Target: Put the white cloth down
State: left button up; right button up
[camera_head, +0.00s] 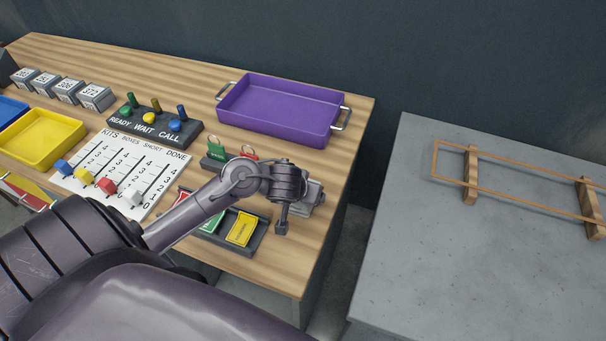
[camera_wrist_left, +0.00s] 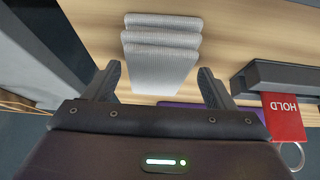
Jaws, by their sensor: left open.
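The white cloth (camera_wrist_left: 160,48) lies folded in several ribbed layers on the wooden table in the left wrist view. In the head view a pale grey part of it (camera_head: 314,194) shows beside my gripper, mostly hidden by it. My left gripper (camera_wrist_left: 161,72) is open, with one finger on each side of the cloth's near end. Whether the fingers touch the cloth cannot be told. In the head view the left gripper (camera_head: 283,228) points down over the table's right part. My right gripper is in neither view.
A purple tray (camera_head: 283,108) stands behind the gripper. A dark tray with a yellow card (camera_head: 242,228) lies to its left, near padlocks (camera_head: 216,148) and a red HOLD tag (camera_wrist_left: 284,115). A grey table (camera_head: 400,240) with a wooden frame (camera_head: 472,175) stands right, across a gap.

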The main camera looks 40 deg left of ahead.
pick_arm(q)
jog(key=p+v, duration=0.5)
jog(key=v, duration=0.6)
jog(key=shift+s+r, duration=0.2)
jog(key=shift+r, duration=0.05)
jog(key=shift+d, duration=0.1)
